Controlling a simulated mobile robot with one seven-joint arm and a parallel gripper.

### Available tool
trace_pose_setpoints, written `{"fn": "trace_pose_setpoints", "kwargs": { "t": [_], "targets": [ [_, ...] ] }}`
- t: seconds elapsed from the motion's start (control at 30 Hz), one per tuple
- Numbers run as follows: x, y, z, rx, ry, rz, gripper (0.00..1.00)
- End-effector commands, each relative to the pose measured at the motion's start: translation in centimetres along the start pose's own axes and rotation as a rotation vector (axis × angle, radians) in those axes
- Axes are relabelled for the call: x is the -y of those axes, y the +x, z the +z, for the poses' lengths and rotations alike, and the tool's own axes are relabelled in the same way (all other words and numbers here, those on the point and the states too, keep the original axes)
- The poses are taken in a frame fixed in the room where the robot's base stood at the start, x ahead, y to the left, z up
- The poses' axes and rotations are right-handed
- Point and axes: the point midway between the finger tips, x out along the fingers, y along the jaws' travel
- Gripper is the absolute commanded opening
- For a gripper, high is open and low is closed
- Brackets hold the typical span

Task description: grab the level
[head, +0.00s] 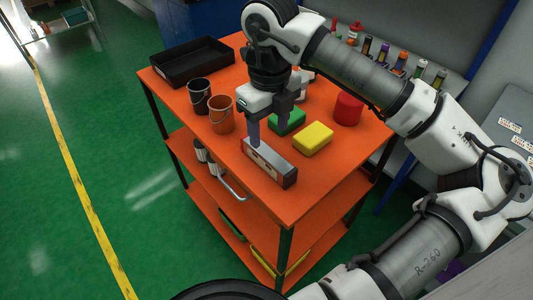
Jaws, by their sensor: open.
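The level appears to be a grey block-like bar (271,163) with a brownish front side. It lies near the front edge of the orange cart top (240,200), running from upper left to lower right. My gripper (269,131) points down over the cart, just behind and above the bar's left end. Its fingers are apart with nothing seen held between them. The nearer finger overlaps the bar's left end in the picture; I cannot tell whether it touches.
A green block (287,121) sits close behind the gripper, with a yellow block (313,138) to its right. A red cylinder (348,109), two small buckets (221,115) and a black tray (192,62) stand on the cart. Bottles line a grey shelf behind.

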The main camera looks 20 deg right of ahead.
Motion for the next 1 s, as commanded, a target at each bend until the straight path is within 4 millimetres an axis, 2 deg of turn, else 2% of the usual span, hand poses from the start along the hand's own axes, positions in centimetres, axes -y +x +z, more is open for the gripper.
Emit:
{"fn": "trace_pose_setpoints", "kwargs": {
  "t": [0.1, 0.37, 0.7, 0.97, 1.0],
  "targets": [
    [0.0, 2.0, 0.0, 0.000, 0.000, 0.004, 0.56],
    [-0.1, 4.0, 0.1, 0.002, -0.001, 0.003, 0.56],
    [0.0, 8.3, 0.5, 0.002, -0.001, 0.004, 0.56],
    [0.1, 8.8, 0.5, 0.002, -0.001, 0.001, 0.56],
    [0.1, 8.8, 0.5, 0.002, -0.001, 0.001, 0.54]
  ]
}}
